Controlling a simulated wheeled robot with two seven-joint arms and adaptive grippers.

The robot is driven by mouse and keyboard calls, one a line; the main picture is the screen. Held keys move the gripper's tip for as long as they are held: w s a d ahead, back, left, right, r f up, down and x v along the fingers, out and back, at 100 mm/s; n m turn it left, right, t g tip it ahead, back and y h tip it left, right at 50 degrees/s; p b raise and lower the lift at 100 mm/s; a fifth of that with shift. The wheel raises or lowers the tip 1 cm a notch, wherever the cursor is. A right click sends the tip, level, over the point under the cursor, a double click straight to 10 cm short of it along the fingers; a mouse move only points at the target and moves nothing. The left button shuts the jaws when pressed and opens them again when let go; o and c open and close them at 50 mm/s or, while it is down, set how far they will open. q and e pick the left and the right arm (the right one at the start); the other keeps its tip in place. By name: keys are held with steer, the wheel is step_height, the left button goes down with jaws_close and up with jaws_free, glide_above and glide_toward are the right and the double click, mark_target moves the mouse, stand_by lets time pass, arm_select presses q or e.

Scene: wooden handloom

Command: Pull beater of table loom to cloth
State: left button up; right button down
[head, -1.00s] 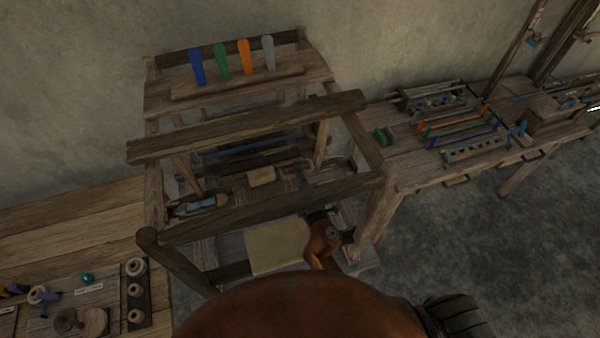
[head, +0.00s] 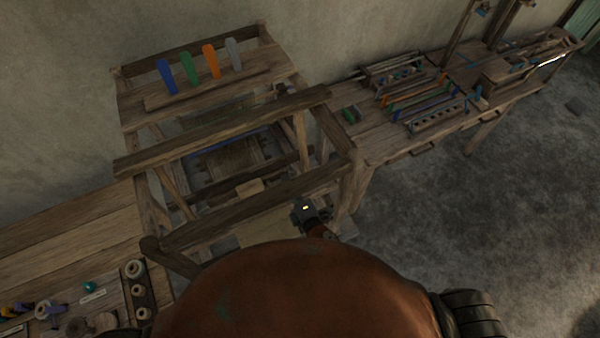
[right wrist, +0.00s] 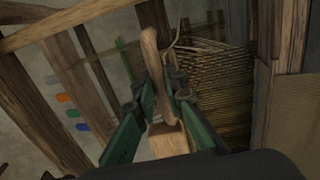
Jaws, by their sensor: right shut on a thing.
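The wooden table loom (head: 230,205) stands against the wall, left of centre in the head view. My right gripper (head: 308,212) is at the loom's front right; its fingertips are hard to make out there. In the right wrist view its green fingers (right wrist: 165,95) are shut on a slim, curved wooden bar (right wrist: 150,45), which looks like part of the beater. A pale wooden block (right wrist: 168,140) sits between the fingers, nearer the palm. Woven brown threads (right wrist: 215,75) lie just right of the fingers. The beater's full width is hidden. My left gripper is not in view.
A side bench (head: 380,150) with racks is at right, spools (head: 135,290) at lower left.

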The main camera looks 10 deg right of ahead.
steer(key=shift+s+d+r, duration=0.1)
steer(key=shift+s+r, duration=0.2)
steer(key=shift+r, duration=0.05)
steer(key=c, duration=2.3)
jaws_free()
steer(key=shift+c, duration=0.2)
steer(key=shift+o, duration=0.4)
steer(key=shift+s+d+r, duration=0.1)
steer(key=shift+s+r, duration=0.05)
steer(key=shift+s, duration=0.15)
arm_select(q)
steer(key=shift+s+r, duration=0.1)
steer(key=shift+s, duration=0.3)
arm_select(e)
steer(key=v, duration=1.2)
steer(key=shift+f, duration=0.2)
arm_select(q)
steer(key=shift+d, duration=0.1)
